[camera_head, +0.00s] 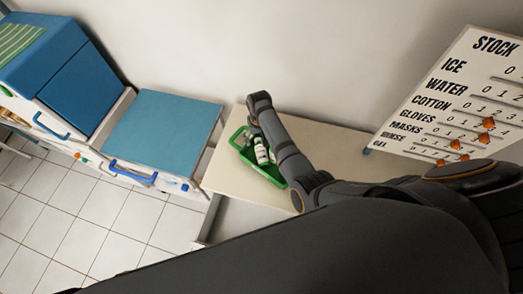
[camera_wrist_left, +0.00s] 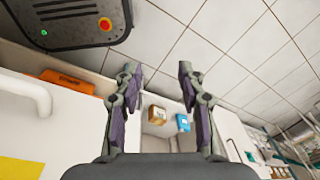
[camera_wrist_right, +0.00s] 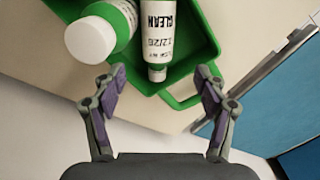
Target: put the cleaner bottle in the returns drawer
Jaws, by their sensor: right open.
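A white and green bottle lettered "CLEAN" (camera_wrist_right: 159,40) lies in a green tray (camera_wrist_right: 193,30) in the right wrist view. A second white and green bottle (camera_wrist_right: 95,36) is beside it on the left. In the head view the green tray (camera_head: 275,178) is on the pale tabletop with white bottles (camera_head: 261,152) in it. My right gripper (camera_wrist_right: 161,75) is open, its fingertips on either side of the lettered bottle's near end, with nothing held. My left gripper (camera_wrist_left: 159,72) is open and empty, away from the tray. An open drawer (camera_head: 235,222) shows below the tabletop; no label on it is readable.
A blue-topped cabinet (camera_head: 165,130) stands left of the pale table (camera_head: 225,170). A stock board (camera_head: 455,100) with orange sliders is at right. In the left wrist view a cardboard box (camera_wrist_left: 156,114) and a blue packet (camera_wrist_left: 183,122) sit inside a white compartment.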

